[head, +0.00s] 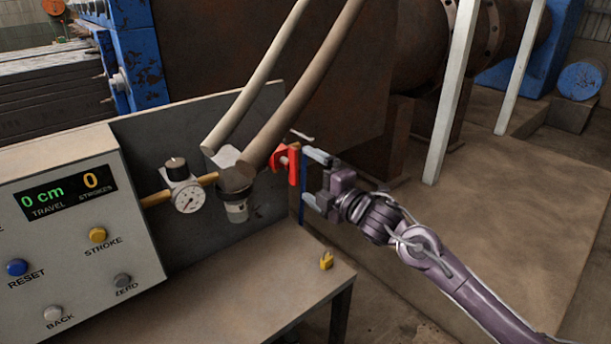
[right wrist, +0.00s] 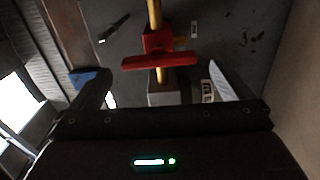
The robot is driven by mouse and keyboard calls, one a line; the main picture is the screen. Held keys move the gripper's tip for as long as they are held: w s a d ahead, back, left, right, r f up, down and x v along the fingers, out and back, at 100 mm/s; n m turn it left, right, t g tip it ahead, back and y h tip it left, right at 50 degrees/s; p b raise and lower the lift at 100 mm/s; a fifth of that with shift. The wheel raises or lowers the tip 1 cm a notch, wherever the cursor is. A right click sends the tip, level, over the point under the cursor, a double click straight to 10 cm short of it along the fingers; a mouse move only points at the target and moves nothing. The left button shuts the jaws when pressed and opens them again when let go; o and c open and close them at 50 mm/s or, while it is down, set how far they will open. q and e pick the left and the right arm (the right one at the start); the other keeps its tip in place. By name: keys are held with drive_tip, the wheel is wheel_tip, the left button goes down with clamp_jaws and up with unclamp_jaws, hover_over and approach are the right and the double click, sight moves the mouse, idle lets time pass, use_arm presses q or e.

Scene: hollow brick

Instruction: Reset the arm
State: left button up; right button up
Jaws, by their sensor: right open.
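My right gripper (head: 314,179) comes in from the right in the head view. Its jaws are open and empty, with one finger above the other. Just left of the fingertips is a red valve handle (head: 292,164) on the grey back panel. In the right wrist view the red handle (right wrist: 158,61) lies crosswise ahead of the open jaws (right wrist: 158,88), on a yellow pipe (right wrist: 155,14). The handle appears apart from both fingers; the exact gap cannot be told. My left gripper is not in view.
A control box (head: 75,225) reads 0 cm travel and 0 strokes, with a blue RESET button (head: 17,267). A gauge (head: 188,198) and filter bowl (head: 236,208) stand left of the valve, under thick hoses (head: 310,75). A small yellow object (head: 326,260) sits on the bench (head: 230,295).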

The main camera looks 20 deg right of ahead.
idle(0.4)
drive_tip(key=s+a+f+m+g+h, duration=0.2)
drive_tip(key=s+f+m+g+h, duration=0.1)
drive_tip(key=s+f+m, duration=0.4)
drive_tip(key=s+a+f+m+g+h, duration=0.2)
drive_tip(key=s+f+m+g, duration=0.15)
drive_tip(key=s+f, duration=0.4)
drive_tip(key=s+f+m+g+h, duration=0.1)
drive_tip(key=s+f+m+g, duration=0.3)
drive_tip(key=s, duration=0.5)
drive_tip(key=s+f+m+g, duration=0.3)
drive_tip(key=s+f+m, duration=0.15)
drive_tip(key=s, duration=0.35)
drive_tip(key=s+f+g, duration=0.1)
drive_tip(key=s+f, duration=0.1)
drive_tip(key=f, duration=1.3)
drive_tip(key=s+f, duration=0.2)
drive_tip(key=f, duration=1.4)
drive_tip(key=s+d+f, duration=0.2)
drive_tip(key=s+f, duration=0.6)
drive_tip(key=s, duration=0.1)
drive_tip(key=s+d+f+g, duration=0.1)
drive_tip(key=s+d+f, duration=0.1)
drive_tip(key=s+f, duration=0.6)
drive_tip(key=shift+s+f, duration=0.3)
drive_tip(key=shift+s, duration=0.4)
